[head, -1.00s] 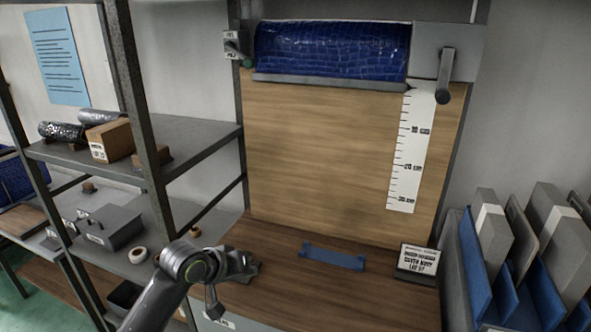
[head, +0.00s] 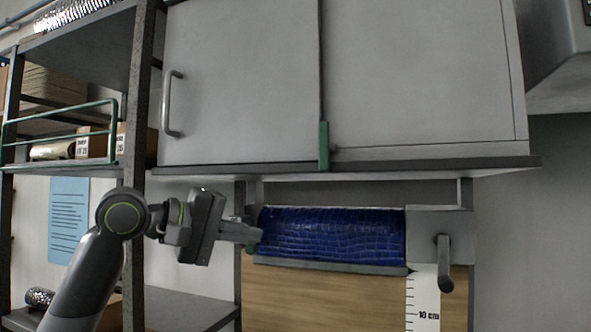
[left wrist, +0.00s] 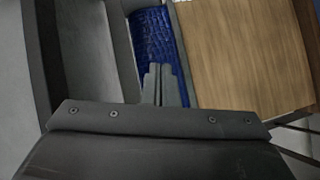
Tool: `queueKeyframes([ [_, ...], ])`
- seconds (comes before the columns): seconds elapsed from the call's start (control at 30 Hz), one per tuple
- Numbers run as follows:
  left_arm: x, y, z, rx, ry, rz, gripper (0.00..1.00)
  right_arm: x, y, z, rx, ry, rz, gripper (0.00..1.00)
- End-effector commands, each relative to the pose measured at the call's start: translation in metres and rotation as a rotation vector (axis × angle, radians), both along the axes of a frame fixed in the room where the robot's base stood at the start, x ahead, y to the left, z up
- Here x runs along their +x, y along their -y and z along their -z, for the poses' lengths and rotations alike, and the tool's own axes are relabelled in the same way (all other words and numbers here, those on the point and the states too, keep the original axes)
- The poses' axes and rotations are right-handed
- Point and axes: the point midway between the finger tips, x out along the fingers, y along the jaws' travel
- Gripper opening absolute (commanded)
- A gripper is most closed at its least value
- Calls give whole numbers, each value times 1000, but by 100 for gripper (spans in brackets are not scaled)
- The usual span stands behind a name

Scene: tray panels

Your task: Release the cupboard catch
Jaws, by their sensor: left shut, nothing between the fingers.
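A grey wall cupboard (head: 240,90) fills the top of the head view. A green upright catch (head: 324,146) sits at the lower edge where its left door meets the right panel. The left door has a grey bar handle (head: 173,103) near its left side. My left gripper (head: 256,237) is below the cupboard, left of and lower than the catch and apart from it. It points right, its fingers shut and empty, in front of the left end of the blue roll. Its shut fingers also show in the left wrist view (left wrist: 158,85). My right gripper is not in view.
A blue textured roll (head: 330,236) hangs under the cupboard above a wooden board (head: 340,298), with a crank (head: 444,265) at its right and a scale strip (head: 422,300). A dark metal shelf post (head: 139,120) and a green rail (head: 60,118) stand at the left.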

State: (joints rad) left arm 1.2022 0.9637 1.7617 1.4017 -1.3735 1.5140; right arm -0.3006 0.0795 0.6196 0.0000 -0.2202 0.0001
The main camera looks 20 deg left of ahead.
Motion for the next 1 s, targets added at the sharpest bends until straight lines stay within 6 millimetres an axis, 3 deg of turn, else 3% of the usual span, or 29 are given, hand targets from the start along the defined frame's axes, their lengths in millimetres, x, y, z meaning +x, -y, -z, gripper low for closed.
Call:
queueKeyframes([
  [0.03,-13,-1,-27,-32,14,8,0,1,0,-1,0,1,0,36],
  [0.2,-55,-3,-91,-147,20,51,0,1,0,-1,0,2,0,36],
  [0.4,-94,-7,-140,-249,21,94,0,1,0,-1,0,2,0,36],
  [0.6,-111,-9,-157,-292,19,115,0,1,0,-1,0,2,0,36],
  [1.0,-110,-7,-158,-292,18,117,0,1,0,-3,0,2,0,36],
])
